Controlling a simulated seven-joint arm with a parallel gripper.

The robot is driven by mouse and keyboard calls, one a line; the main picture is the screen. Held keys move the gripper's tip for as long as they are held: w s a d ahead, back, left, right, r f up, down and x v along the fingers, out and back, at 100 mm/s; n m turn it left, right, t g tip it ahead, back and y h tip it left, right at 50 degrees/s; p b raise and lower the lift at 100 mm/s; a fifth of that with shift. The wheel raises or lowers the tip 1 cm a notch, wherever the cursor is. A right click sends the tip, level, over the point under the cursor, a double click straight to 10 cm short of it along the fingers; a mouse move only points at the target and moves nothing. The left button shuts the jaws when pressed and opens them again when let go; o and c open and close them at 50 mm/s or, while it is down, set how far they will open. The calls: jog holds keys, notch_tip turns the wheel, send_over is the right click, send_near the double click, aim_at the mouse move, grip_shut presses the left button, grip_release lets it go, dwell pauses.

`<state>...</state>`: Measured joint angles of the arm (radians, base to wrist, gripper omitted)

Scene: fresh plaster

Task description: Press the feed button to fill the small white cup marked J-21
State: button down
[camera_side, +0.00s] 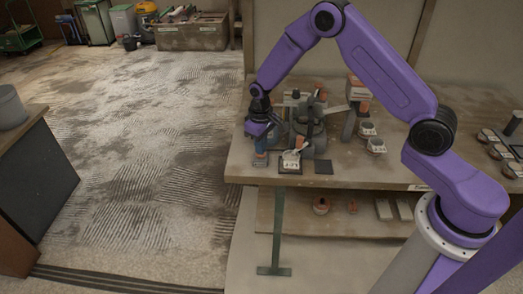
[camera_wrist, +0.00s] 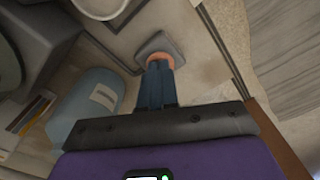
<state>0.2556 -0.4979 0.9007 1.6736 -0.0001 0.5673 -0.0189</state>
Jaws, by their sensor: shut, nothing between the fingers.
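The small white cup marked J-21 (camera_side: 290,161) stands on a dark square pad near the bench's front edge in the side view. My gripper (camera_side: 260,162) is just left of it, pointing down, with its blue fingers shut and empty. In the wrist view, my gripper (camera_wrist: 157,70) has its fingertips at a round orange button (camera_wrist: 153,58) on a grey square base (camera_wrist: 157,44). The fingers partly hide the button. I cannot tell whether they press it or only hover at it. The cup's contents cannot be made out.
A grey machine (camera_side: 311,125) stands behind the cup. A pale blue labelled container (camera_wrist: 88,105) is beside the fingers. The bench edge is close on the left.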

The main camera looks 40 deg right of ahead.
jog(key=shift+r, duration=1.25)
jog(key=shift+r, duration=0.1)
notch_tip(320, 180, up, 6)
jog(key=shift+f, duration=0.1)
dwell(0.4)
